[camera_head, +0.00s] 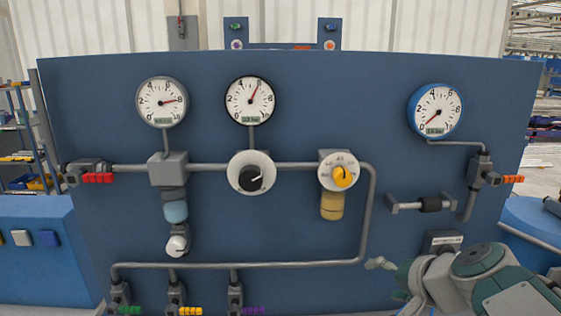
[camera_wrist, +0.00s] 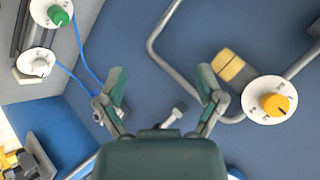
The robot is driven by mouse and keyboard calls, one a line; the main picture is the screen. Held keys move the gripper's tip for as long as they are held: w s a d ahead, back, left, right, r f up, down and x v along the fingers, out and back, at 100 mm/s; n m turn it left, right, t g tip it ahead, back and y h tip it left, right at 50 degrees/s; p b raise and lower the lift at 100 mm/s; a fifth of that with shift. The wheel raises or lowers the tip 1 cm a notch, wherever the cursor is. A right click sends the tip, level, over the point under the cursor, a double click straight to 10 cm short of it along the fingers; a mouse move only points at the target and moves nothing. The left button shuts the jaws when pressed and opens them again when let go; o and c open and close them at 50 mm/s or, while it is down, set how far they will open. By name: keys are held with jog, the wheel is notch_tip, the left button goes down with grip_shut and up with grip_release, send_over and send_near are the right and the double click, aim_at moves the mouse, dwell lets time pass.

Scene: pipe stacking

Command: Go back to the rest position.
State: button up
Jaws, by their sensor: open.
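My gripper (camera_head: 382,265) shows at the lower right of the head view, in front of the blue panel (camera_head: 310,225), its tip pointing left. In the wrist view my gripper (camera_wrist: 162,82) has its two green fingers spread wide apart with nothing between them. Behind the fingers is the blue panel face with a bent grey pipe. A yellow knob on a white dial (camera_wrist: 284,112) and a yellow cylinder (camera_wrist: 228,66) are to the right of the fingers, apart from them. The same yellow knob (camera_head: 344,176) shows in the head view, up and left of my gripper.
The panel carries three gauges, including a blue-rimmed one (camera_head: 436,110), a black knob (camera_head: 251,178), and red (camera_head: 98,178) and orange (camera_head: 512,179) handles. Coloured valves line its bottom. A blue bench (camera_head: 35,255) stands left. Green (camera_wrist: 58,16) and white (camera_wrist: 40,67) knobs show in the wrist view.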

jog(key=s+a+f+n+g+h, duration=0.1)
jog(key=s+f+n+h, duration=0.1)
jog(key=s, duration=0.5)
jog(key=s+a+f+n+g+h, duration=0.1)
jog(key=s+f+n+g+h, duration=0.1)
jog(key=s+f+n, duration=0.2)
jog(key=s+n, duration=0.1)
jog(key=s, duration=0.1)
jog(key=shift+s+a+f+n+g, duration=0.3)
jog(key=shift+s+a+n, duration=0.1)
